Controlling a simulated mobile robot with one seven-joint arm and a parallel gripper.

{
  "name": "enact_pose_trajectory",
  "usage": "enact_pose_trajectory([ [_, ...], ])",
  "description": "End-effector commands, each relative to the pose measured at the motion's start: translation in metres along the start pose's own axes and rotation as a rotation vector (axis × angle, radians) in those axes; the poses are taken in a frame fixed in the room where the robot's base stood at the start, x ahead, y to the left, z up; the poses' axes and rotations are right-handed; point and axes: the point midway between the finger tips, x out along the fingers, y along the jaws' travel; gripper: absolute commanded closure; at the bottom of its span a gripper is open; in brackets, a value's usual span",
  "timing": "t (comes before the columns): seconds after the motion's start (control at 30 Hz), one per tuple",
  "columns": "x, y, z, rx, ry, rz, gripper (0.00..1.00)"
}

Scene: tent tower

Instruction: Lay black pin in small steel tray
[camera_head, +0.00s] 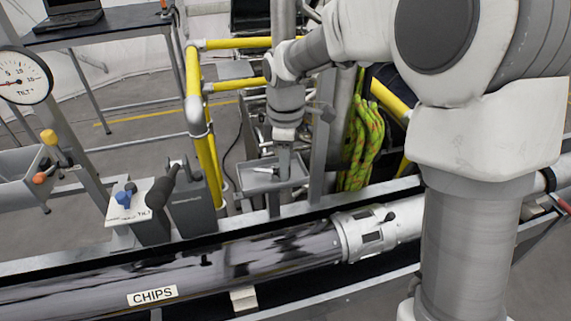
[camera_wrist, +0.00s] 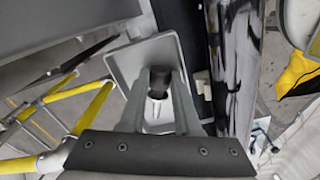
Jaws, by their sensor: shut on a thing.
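The small steel tray (camera_head: 240,184) is mounted beside the frame post, left of the green rope. In the wrist view the tray (camera_wrist: 128,62) lies behind my fingers. My gripper (camera_head: 284,170) points down at the tray's right part, with its tips at or just above the tray floor. In the wrist view my gripper (camera_wrist: 159,88) is shut on the black pin (camera_wrist: 160,78), a short dark cylinder between the fingertips. I cannot tell whether the pin touches the tray. In the head view the pin is too small to make out clearly.
Yellow rails (camera_head: 205,130) stand behind and left of the tray. A green rope bundle (camera_head: 362,140) hangs to its right. A long tube labelled CHIPS (camera_head: 200,268) runs in front. A lever box (camera_head: 150,208) and a dial (camera_head: 22,75) stand at the left.

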Motion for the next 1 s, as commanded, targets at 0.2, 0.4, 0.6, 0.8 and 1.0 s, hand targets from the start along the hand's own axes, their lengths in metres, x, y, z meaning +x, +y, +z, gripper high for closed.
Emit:
enact_pose_trajectory([
  [0.2,0.001,0.000,0.000,0.000,0.000,0.000,0.45],
  [0.4,0.001,-0.001,0.000,0.000,-0.001,-0.004,0.33],
  [0.6,0.002,-0.002,0.000,-0.001,-0.002,-0.007,0.33],
  [0.8,-0.009,-0.002,0.000,-0.001,-0.002,-0.007,0.33],
  [1.0,-0.050,0.000,0.000,0.001,0.001,0.001,0.33],
])
